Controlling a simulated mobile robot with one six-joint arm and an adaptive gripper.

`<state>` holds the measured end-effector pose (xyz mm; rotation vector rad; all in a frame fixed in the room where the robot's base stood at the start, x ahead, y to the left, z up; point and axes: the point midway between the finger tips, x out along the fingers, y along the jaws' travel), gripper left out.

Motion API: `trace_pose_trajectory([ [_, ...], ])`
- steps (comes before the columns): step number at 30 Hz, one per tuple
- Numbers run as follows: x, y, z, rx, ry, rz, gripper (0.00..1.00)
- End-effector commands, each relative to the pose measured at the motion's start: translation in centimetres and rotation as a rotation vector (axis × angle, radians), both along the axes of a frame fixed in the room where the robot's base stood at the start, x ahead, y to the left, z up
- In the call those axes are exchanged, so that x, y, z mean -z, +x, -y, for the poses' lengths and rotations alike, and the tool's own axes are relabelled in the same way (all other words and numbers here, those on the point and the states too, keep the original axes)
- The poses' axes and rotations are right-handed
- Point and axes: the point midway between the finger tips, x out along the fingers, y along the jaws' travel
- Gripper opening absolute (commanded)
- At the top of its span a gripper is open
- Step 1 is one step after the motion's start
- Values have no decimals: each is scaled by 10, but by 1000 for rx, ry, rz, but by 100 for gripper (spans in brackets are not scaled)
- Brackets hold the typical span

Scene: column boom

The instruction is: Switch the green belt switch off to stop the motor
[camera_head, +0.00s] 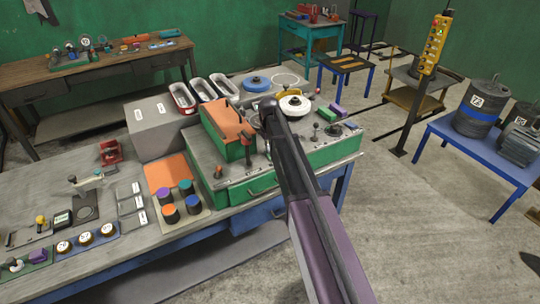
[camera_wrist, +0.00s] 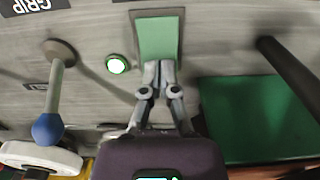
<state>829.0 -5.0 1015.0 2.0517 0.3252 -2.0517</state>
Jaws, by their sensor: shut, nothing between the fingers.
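A round lamp (camera_wrist: 118,64) with a green rim glows white just left of the plate. In the head view my arm reaches over the green machine (camera_head: 292,171); the gripper and the switch cannot be made out there.
A lever with a blue knob (camera_wrist: 47,128) stands left of my gripper, and a dark bar (camera_wrist: 290,68) lies to the right. An orange-topped green block (camera_head: 228,125) and a white disc (camera_head: 295,105) are on the machine. A yellow button box (camera_head: 436,42) stands at right.

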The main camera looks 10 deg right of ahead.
Motion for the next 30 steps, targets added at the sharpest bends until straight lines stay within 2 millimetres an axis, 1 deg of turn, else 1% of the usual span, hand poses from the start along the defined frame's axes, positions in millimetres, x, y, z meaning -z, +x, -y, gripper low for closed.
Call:
trace_pose_trajectory([
  [9, 4, 0, 0, 0, 0, 0, 0],
  [14, 2, 0, 0, 0, 0, 0, 0],
  [30, -28, 0, 0, 0, 0, 0, 0],
])
